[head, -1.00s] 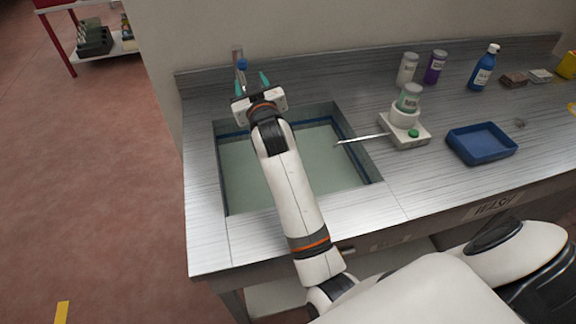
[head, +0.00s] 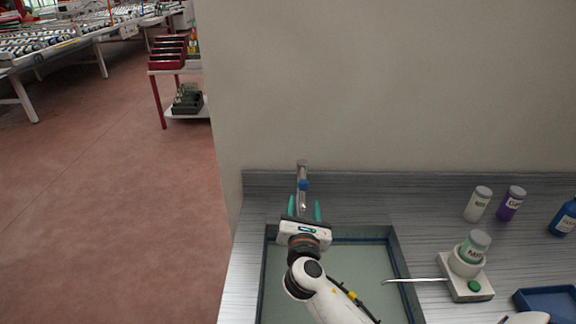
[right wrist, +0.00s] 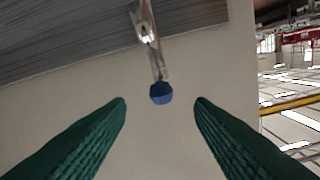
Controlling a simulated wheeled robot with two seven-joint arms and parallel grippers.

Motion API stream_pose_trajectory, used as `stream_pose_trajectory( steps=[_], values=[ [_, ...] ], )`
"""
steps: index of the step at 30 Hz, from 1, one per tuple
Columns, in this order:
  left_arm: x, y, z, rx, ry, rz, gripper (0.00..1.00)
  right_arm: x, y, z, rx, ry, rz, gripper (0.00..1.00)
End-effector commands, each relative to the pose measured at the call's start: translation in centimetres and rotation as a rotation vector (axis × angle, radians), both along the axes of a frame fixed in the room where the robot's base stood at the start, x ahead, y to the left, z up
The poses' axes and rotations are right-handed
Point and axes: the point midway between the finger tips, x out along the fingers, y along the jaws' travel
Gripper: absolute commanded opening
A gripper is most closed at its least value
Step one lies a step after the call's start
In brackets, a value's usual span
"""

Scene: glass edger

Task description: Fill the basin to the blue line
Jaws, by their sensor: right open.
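The basin (head: 398,262) is sunk in the bench, with greenish water (head: 362,265) inside. The blue line (head: 365,241) runs along its wall just above the water at the far side; my arm hides part of the basin. A metal tap (head: 302,168) with a blue knob (head: 303,185) stands behind the basin. My right gripper (head: 304,210) is open and empty in front of the tap. In the right wrist view the blue knob (right wrist: 161,93) shows beyond and between the green fingertips (right wrist: 160,103), apart from both. My left gripper is out of view.
Right of the basin stand a white device (head: 468,283) with a green button, a jar (head: 474,246) on it and a thin rod reaching over the basin edge. A blue tray (head: 548,302) and several bottles stand farther right. A wall rises behind the bench.

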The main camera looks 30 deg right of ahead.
Motion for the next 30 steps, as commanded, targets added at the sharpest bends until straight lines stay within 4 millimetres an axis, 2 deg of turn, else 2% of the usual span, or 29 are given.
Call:
stream_pose_trajectory(
  steps=[5, 15, 21, 30],
  values=[
    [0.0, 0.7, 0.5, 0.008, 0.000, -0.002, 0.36, 0.8, -0.7, 0.2, -0.046, 0.022, -0.005, 0.48],
    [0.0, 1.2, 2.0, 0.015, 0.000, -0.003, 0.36, 6.4, -4.3, 0.3, -0.041, 0.020, -0.005, 0.48],
    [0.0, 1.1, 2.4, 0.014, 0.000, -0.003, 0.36, 8.9, -5.9, 0.1, -0.041, 0.020, -0.005, 0.48],
    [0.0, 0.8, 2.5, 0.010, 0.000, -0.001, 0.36, 9.9, -6.6, 0.0, -0.039, 0.020, -0.004, 0.48]
  ],
)
